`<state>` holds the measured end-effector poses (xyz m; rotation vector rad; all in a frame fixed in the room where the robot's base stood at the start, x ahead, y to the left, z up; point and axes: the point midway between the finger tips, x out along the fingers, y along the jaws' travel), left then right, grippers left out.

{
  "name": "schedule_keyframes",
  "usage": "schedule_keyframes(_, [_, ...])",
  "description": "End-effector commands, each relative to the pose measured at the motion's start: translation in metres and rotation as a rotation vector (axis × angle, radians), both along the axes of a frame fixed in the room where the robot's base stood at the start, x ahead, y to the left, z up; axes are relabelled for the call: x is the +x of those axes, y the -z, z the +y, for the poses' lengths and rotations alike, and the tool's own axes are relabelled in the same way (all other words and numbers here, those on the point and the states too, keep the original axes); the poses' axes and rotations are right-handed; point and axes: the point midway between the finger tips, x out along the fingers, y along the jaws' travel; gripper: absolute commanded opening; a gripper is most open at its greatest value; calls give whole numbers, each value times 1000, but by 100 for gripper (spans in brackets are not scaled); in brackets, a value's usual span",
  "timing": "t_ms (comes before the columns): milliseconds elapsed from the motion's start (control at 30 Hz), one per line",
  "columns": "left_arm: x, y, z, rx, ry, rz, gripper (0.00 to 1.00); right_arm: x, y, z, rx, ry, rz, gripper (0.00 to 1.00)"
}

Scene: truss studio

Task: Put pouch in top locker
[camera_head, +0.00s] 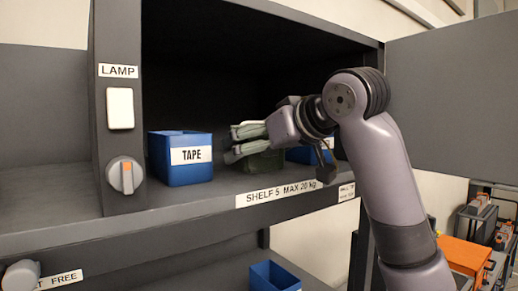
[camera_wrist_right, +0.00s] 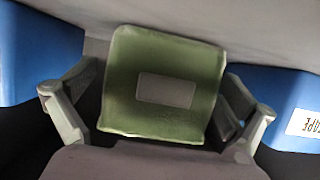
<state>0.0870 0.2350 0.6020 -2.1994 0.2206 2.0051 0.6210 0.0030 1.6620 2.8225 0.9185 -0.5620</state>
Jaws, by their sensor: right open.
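The green pouch (camera_wrist_right: 165,60) with a paler rectangular patch lies between the spread fingers of my right gripper in the right wrist view. In the head view the pouch (camera_head: 262,162) sits on the floor of the top locker (camera_head: 200,205), partly hidden by the gripper. My right gripper (camera_head: 235,144) reaches into the locker from the right and is open. Its fingers (camera_wrist_right: 157,118) flank the pouch; I cannot tell whether they touch it. My left gripper is not in view.
A blue TAPE bin (camera_head: 181,173) stands left of the gripper. Another blue bin (camera_head: 302,155) is partly hidden behind my right arm. The locker door (camera_head: 455,95) is open at the right. The post carries a LAMP switch (camera_head: 120,108) and a knob (camera_head: 125,176).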

Motion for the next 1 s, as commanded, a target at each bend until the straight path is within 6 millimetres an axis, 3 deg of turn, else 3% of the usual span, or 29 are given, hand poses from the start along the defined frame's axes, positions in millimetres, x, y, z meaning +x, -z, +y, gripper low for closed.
schedule_keyframes(267, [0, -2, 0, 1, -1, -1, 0, -1, -5, -1, 1, 0, -1, 100])
schedule_keyframes(700, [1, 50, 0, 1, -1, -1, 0, -65, -33, -47, 2, 1, -5, 100])
schedule_keyframes(1000, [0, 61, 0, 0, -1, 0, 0, -89, -48, -65, 1, 0, 0, 100])
